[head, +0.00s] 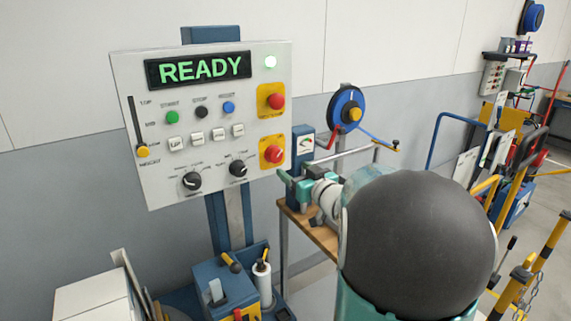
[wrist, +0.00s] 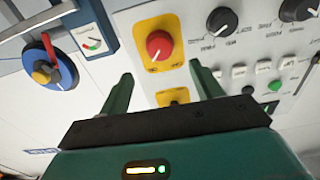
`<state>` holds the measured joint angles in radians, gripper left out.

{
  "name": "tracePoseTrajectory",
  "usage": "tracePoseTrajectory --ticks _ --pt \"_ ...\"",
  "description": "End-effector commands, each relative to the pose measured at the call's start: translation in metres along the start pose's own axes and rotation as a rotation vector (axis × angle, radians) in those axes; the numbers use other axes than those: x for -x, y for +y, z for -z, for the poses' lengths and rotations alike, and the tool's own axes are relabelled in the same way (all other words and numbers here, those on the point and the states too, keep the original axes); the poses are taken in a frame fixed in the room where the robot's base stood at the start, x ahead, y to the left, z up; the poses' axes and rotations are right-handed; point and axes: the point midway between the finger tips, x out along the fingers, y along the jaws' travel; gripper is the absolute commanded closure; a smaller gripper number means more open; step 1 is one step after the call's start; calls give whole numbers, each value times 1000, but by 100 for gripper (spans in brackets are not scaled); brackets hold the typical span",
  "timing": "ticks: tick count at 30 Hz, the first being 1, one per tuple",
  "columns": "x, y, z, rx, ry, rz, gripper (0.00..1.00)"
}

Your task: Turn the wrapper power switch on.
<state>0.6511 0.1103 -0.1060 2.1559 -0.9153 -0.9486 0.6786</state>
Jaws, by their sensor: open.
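The wrapper's control panel (head: 215,135) is light grey, with a display reading READY in green. A red rotary switch on a yellow plate, apparently the power switch (head: 273,155), is at the panel's lower right. It also shows in the wrist view (wrist: 159,45), just beyond and between the fingertips, with a pale mark on its face. Its exact setting is hard to read. My gripper (head: 292,168) is open and empty, near the panel's right edge beside the switch. In the wrist view, my gripper (wrist: 161,72) has its fingers apart with nothing between them.
A red button (head: 277,101) on another yellow plate is above the switch. A blue reel (head: 346,108) and wooden bench (head: 312,235) stand right of the panel.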

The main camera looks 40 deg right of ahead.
Motion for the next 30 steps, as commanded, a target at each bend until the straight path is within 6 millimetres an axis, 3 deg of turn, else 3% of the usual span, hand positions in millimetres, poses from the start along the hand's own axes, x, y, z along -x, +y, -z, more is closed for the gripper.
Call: tracePoseTrajectory --ticks 3,9,30 --pt "23 1 1 0 1 -3 35" --pt "42 0 0 -1 0 -2 35" --pt "41 -6 5 14 -12 -29 35"
